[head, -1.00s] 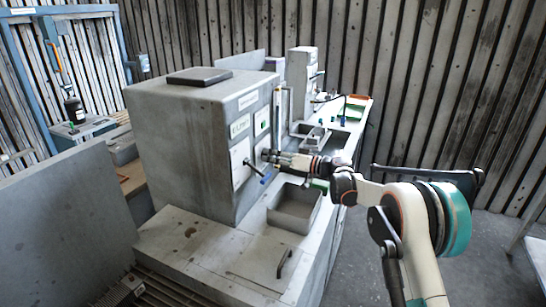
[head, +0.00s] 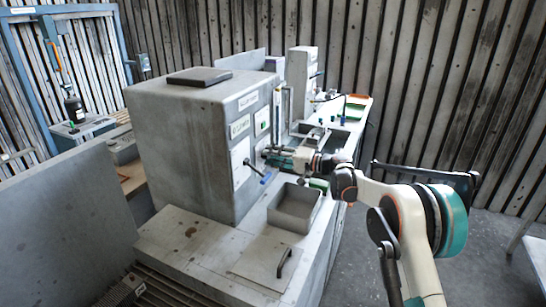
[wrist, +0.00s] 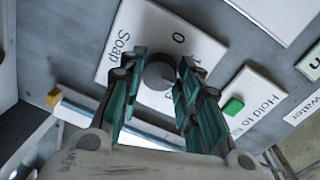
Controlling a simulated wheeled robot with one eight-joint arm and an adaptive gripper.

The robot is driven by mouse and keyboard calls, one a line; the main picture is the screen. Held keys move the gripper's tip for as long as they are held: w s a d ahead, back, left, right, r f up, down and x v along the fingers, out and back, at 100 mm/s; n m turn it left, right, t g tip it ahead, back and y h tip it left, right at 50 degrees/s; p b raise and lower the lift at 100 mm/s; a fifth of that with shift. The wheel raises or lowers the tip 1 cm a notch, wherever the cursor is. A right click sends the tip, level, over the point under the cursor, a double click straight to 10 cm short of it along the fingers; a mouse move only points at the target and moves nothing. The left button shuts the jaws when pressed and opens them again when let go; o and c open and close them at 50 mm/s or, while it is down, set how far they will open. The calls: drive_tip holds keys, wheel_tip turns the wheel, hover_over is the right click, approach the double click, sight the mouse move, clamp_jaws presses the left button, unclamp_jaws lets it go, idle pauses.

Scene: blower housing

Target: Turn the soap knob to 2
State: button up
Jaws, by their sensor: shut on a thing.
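The soap knob (wrist: 160,71) is a dark round knob on a white plate (wrist: 135,28) marked "Soap" and "0" in the wrist view. My gripper (wrist: 161,76) is shut on the knob, with one teal finger on each side. Other marks on the plate are partly hidden behind the right finger. I cannot tell where the knob points. In the head view my gripper (head: 268,153) reaches the front of the grey machine (head: 185,145) from the right, and the knob is mostly hidden there.
A green button (wrist: 232,106) sits right of the knob on a plate reading "Hold to", the rest hidden. A lever with a blue end (head: 263,176) sticks out just below my gripper. An open grey basin (head: 300,214) lies below. The floor at right is mostly free.

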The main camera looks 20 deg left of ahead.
drive_tip(key=shift+m, duration=0.3)
idle(0.4)
drive_tip(key=o, duration=1.1)
drive_tip(key=shift+w, duration=0.1)
drive_tip(key=d, duration=0.8)
drive_tip(key=s+d, duration=0.1)
drive_tip(key=d, duration=0.3)
drive_tip(key=shift+r, duration=0.35)
